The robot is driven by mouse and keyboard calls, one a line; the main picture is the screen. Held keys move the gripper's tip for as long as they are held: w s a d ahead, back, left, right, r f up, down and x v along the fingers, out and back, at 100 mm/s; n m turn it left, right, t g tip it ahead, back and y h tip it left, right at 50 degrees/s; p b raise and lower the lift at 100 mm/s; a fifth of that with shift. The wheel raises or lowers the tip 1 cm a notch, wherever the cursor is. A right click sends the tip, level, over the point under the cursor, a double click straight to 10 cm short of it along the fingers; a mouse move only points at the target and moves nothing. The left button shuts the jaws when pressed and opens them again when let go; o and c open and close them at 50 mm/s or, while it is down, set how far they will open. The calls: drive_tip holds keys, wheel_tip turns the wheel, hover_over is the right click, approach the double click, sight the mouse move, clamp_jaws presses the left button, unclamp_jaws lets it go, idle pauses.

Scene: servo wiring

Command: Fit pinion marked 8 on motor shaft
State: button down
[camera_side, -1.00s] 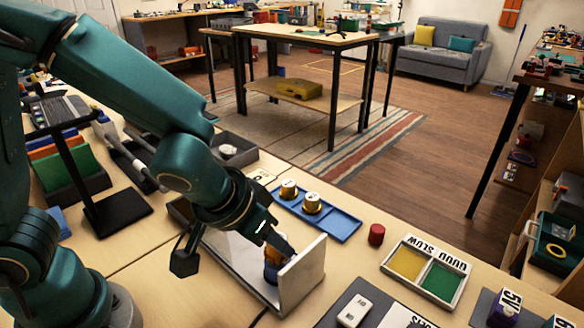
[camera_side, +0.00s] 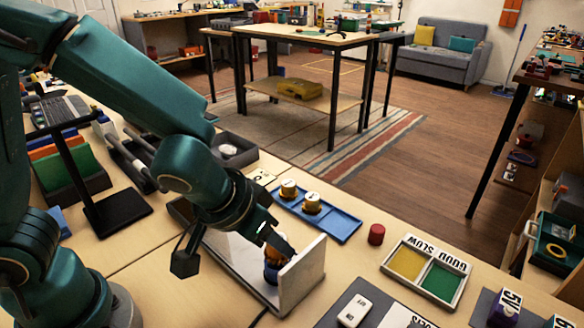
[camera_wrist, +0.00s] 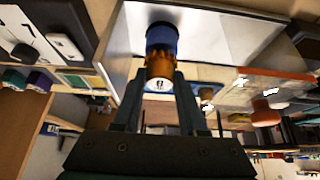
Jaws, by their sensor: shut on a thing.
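My gripper (camera_wrist: 157,88) is shut on a brass-orange pinion (camera_wrist: 159,68) with a white face whose mark looks like an 8. In the wrist view the pinion lines up with the blue motor (camera_wrist: 162,38) and seems to meet it. The shaft is hidden, so I cannot tell how far the pinion sits on it. In the side view my gripper (camera_side: 281,244) is over the motor (camera_side: 271,275), which stands in a pale bracket beside its upright plate (camera_side: 303,274).
A blue tray (camera_side: 340,225) holds two brass pinions (camera_side: 289,189) behind the bracket, with a bare section at its right. A red cylinder (camera_side: 376,234) stands to the right. A sorting tray (camera_side: 462,268) with yellow and green sections and a white switch (camera_side: 354,310) lie at the front right.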

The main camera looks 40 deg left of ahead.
drive_tip(key=shift+f, duration=0.55)
drive_tip(key=c, duration=0.7)
unclamp_jaws()
drive_tip(key=shift+c, duration=0.2)
drive_tip(key=v, duration=1.1)
